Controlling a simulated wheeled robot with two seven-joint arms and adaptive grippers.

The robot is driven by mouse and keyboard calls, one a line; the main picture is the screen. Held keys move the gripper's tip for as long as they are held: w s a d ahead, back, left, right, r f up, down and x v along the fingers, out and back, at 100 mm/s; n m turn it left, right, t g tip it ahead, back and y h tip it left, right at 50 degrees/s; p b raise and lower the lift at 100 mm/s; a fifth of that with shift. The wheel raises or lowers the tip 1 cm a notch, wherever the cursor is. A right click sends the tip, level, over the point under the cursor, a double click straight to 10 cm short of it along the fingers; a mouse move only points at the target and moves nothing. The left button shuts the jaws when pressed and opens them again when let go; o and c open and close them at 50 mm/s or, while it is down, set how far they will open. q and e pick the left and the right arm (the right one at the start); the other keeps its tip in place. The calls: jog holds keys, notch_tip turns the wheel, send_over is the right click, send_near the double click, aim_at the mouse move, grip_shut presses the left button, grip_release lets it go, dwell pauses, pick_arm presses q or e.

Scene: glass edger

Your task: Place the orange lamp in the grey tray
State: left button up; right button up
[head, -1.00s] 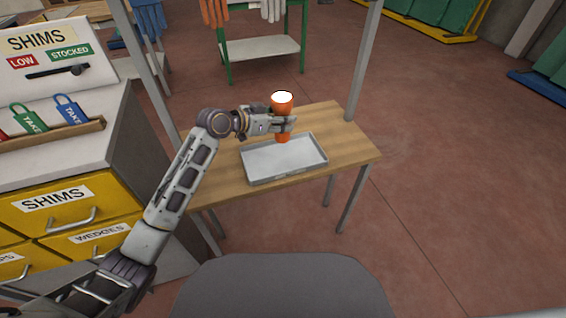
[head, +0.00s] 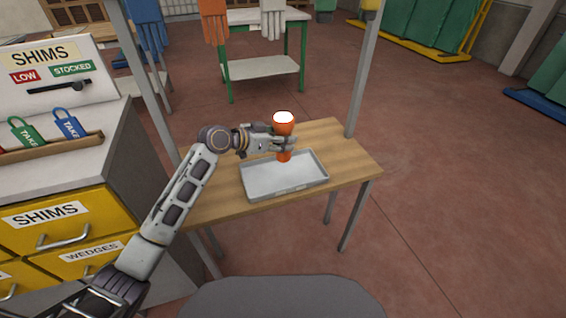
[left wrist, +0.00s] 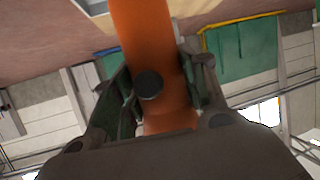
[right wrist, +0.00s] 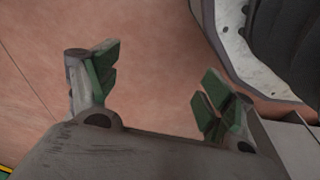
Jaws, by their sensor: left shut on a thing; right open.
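The orange lamp (head: 284,126) has a white top face and stands roughly upright in my left gripper (head: 283,145). The left gripper is shut on its body. In the left wrist view the lamp (left wrist: 148,50) lies between the two fingers, with a dark round button on its side. The grey tray (head: 262,190) is a shallow, empty rectangle on the wooden table. The lamp shows at the tray's far edge; I cannot tell whether its lower end touches anything. My right gripper (right wrist: 150,90) is open and empty in the right wrist view, above the red-brown floor.
The wooden table (head: 350,160) has bare wood right of the tray. Metal posts (head: 362,75) rise at its far side. A shim cabinet (head: 60,215) with yellow drawers stands at the left.

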pick_arm(q)
notch_tip(320, 180, down, 4)
jog(key=shift+r, duration=0.2)
jog(key=shift+f+b, duration=0.25)
jog(key=shift+b, duration=0.05)
pick_arm(e)
jog(key=shift+w+a+r, duration=0.2)
jog(key=shift+w+r, duration=0.05)
jog(key=shift+r, duration=0.35)
jog(key=shift+w+a+r, duration=0.2)
jog(key=shift+r, duration=0.35)
